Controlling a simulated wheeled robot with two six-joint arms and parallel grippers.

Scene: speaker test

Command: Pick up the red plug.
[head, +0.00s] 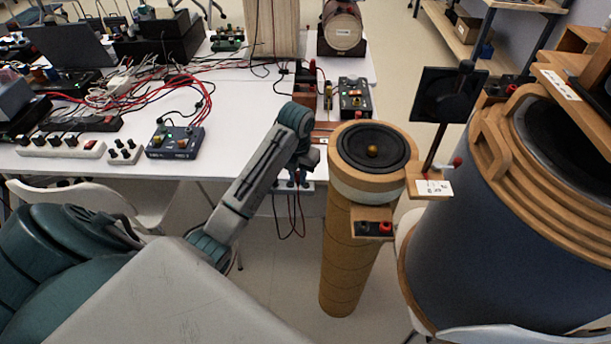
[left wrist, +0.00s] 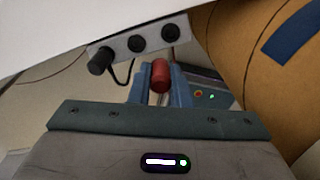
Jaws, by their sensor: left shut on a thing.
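The red plug (left wrist: 160,76) stands between the two blue fingers of my left gripper (left wrist: 160,88) in the left wrist view. The fingers are shut on it from both sides. In the head view my left gripper (head: 303,168) is at the front edge of the white table, left of the round wooden speaker column. The red plug cannot be made out there behind the gripper. My right gripper is not in view.
The wooden speaker column (head: 347,260) stands close on the right of the gripper. A large grey drum-shaped speaker (head: 480,230) is further right.

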